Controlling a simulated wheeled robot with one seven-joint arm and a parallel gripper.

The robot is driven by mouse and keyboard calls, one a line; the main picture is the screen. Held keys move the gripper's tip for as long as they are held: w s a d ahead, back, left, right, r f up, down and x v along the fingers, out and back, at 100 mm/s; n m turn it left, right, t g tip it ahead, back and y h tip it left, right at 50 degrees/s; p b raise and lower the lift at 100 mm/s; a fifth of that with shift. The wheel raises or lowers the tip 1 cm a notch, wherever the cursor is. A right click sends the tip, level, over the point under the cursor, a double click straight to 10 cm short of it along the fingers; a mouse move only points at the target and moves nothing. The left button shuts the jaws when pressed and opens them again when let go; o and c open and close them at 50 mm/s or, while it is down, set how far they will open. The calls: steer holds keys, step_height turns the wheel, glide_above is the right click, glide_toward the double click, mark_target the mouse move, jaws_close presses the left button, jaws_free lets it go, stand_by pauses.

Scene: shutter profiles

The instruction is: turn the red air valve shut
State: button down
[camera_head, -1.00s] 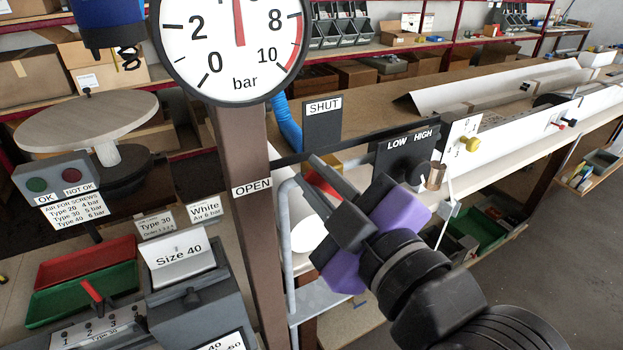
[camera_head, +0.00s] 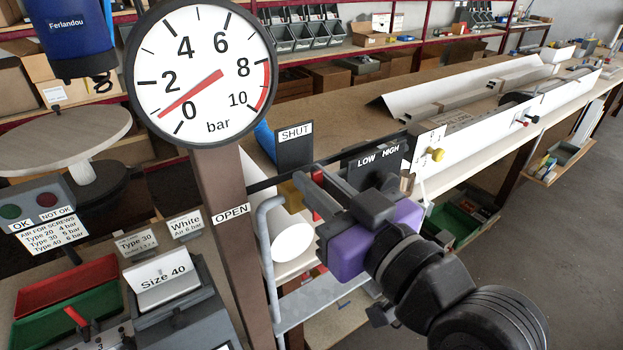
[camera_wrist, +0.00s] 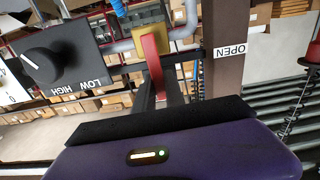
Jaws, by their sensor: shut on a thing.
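The red air valve handle (camera_head: 316,206) shows in the head view as small red bits between my fingers; the fingers hide most of it. In the wrist view the red handle (camera_wrist: 153,62) runs from the brass valve body (camera_wrist: 180,38) down between the dark fingers. My gripper (camera_head: 312,190) is shut on this handle. The SHUT plate (camera_head: 294,146) stands just above the valve, and the OPEN label (camera_head: 231,212) is on the brown post to the left. The gauge (camera_head: 200,70) has its red needle pointing low, between 0 and 2 bar.
A black LOW/HIGH knob panel (camera_head: 376,160) stands close right of my fingers; its knob (camera_wrist: 42,65) shows in the wrist view. A grey pipe (camera_head: 268,250) and a white roll (camera_head: 290,240) are at the left. The brown post (camera_head: 228,180) carries the gauge.

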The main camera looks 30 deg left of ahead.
steer(key=shift+w+f+m, duration=0.15)
steer(key=shift+m, duration=0.15)
steer(key=c, duration=1.4)
jaws_free()
steer(key=shift+d, duration=0.1)
steer(key=b+v, duration=0.2)
steer(key=v, duration=0.5)
steer(key=shift+d, duration=0.35)
